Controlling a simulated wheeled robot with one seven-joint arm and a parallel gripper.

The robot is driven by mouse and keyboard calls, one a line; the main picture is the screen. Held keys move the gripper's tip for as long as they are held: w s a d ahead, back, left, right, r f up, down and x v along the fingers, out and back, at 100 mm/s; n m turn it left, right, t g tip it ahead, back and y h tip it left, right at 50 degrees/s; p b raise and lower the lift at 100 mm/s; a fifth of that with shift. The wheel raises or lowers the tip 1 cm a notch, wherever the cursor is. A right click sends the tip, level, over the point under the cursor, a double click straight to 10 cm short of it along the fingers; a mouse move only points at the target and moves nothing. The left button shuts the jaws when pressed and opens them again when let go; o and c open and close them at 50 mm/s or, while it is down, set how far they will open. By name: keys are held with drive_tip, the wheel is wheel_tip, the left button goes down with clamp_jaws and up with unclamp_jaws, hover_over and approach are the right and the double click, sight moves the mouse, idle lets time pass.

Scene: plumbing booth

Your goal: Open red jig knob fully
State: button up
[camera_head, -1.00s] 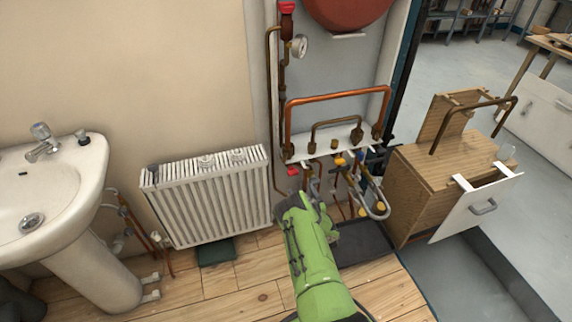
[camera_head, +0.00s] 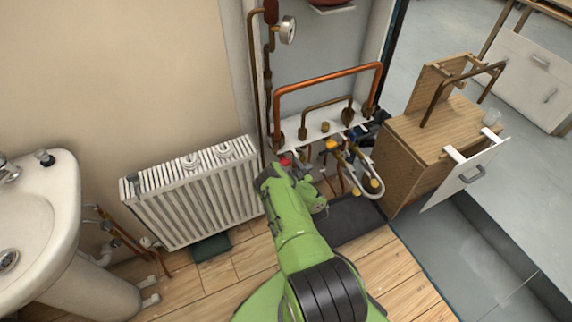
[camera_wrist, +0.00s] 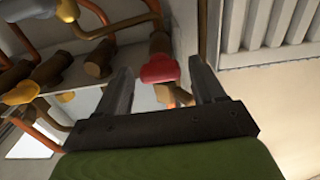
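The red jig knob (camera_wrist: 160,68) shows in the wrist view on a brown pipe fitting, between the fingers of my gripper (camera_wrist: 160,72). My gripper is open, with a finger on each side of the knob and a visible gap to each. Whether the fingertips reach level with the knob is hard to tell. In the head view a small part of the red knob (camera_head: 285,160) shows below the white pipe jig board (camera_head: 318,128). My green arm hides the pipework beneath it there, and my fingers are not clearly seen.
Copper pipes (camera_head: 325,82) and yellow-capped fittings (camera_head: 332,144) crowd the jig right of the knob. A white radiator (camera_head: 200,195) stands close on the left. A wooden cabinet (camera_head: 435,140) with an open drawer is on the right.

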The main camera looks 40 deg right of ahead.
drive_tip(key=c, duration=0.9)
drive_tip(key=shift+n, duration=0.3)
drive_tip(key=n, duration=0.3)
drive_tip(key=shift+n, duration=0.3)
drive_tip(key=n+b, duration=0.1)
drive_tip(key=n, duration=0.5)
drive_tip(key=n+b, duration=0.1)
drive_tip(key=n, duration=0.6)
drive_tip(key=shift+a+f, duration=0.15)
drive_tip(key=shift+n, duration=0.5)
